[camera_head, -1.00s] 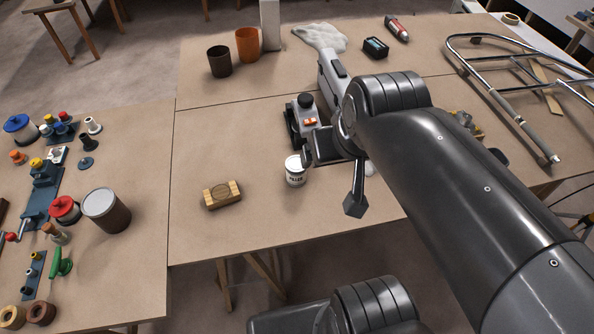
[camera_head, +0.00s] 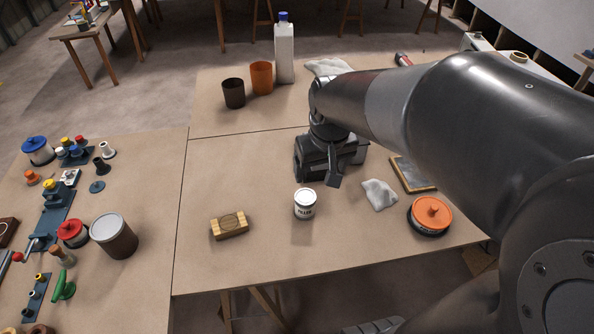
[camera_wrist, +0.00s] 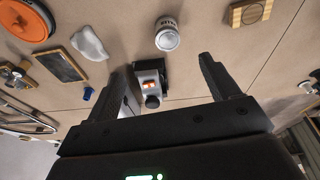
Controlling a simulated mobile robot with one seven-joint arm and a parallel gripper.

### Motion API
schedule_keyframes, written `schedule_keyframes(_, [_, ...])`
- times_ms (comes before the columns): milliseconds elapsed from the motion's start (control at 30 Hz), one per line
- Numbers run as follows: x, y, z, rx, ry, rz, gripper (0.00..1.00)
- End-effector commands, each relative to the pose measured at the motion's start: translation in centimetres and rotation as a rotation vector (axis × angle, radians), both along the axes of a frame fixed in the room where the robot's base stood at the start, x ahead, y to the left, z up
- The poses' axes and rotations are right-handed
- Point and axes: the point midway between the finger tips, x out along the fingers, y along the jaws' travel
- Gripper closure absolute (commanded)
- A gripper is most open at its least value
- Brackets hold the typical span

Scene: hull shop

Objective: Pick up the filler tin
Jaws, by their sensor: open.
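The filler tin (camera_head: 305,204) is a small white can with a pale lid and dark lettering. It stands upright on the brown table. In the wrist view the tin (camera_wrist: 167,36) shows near the top, ahead of the gap between my fingers and apart from them. My gripper (camera_wrist: 168,78) is open and empty, a finger on each side. In the head view my gripper (camera_head: 322,172) is just behind the tin and partly hidden by its own body.
A wooden block (camera_head: 229,225) lies left of the tin. A white cloth (camera_head: 379,194) and an orange-lidded tub (camera_head: 429,215) lie right. Bare table lies in front.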

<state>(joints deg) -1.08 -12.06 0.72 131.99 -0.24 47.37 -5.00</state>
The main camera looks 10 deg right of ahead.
Motion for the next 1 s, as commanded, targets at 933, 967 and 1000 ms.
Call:
schedule_keyframes(933, [7.9, 1.4, -16.3, -0.013, 0.226, 0.102, 0.19])
schedule_keyframes(967, [7.9, 1.4, -16.7, -0.013, 0.225, 0.102, 0.19])
schedule_keyframes(1000, [7.9, 1.4, -17.1, -0.013, 0.224, 0.102, 0.19])
